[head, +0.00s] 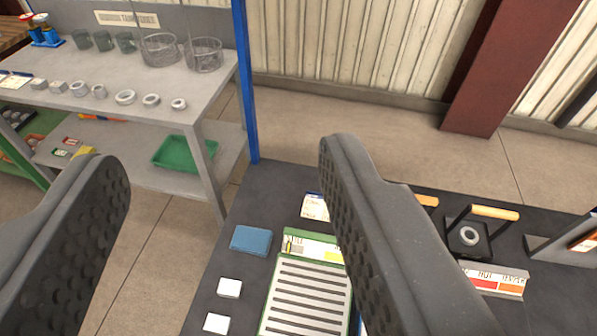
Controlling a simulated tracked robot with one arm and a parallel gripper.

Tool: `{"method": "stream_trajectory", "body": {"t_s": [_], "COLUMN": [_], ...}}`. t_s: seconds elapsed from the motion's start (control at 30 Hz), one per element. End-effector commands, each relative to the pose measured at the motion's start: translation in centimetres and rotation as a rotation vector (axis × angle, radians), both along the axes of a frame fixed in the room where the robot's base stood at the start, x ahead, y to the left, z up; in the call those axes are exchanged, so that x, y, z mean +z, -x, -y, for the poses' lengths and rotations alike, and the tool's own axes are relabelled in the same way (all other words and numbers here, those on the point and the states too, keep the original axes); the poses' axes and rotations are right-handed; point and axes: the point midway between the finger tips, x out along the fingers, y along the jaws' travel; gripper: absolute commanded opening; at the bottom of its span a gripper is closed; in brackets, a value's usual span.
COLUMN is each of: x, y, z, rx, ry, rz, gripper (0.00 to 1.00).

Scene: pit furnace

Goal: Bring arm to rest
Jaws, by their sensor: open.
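My gripper (235,190) fills the front of the head view. Its two dark, dimpled fingers stand wide apart, one at the left edge and one right of the middle. Nothing is between the fingers; the floor and a dark bench top (265,205) show through the gap. The right finger hides part of the bench top. The rest of my arm is not in view.
The dark bench holds a blue block (251,240), white blocks (229,288), a slatted green-edged tray (306,297) and a wooden-handled holder with a metal ring (468,236). A grey table (140,95) with rings, cups and wire baskets (160,49) stands left. A blue post (245,85) rises between.

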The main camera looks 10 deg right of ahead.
Motion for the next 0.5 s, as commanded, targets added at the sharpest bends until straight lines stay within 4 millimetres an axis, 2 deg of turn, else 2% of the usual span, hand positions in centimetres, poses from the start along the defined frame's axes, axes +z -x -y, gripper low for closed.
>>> {"method": "stream_trajectory", "body": {"t_s": [0.17,0.27,0.5], "x": [0.5,1.7,6.2], "y": [0.0,0.0,0.0], "z": [0.0,0.0,0.0], "rx": [0.0,0.0,0.0], "ry": [-0.001,-0.001,-0.001], "rz": [0.0,0.0,-0.001], "gripper": [0.54,0.54,0.54]}}
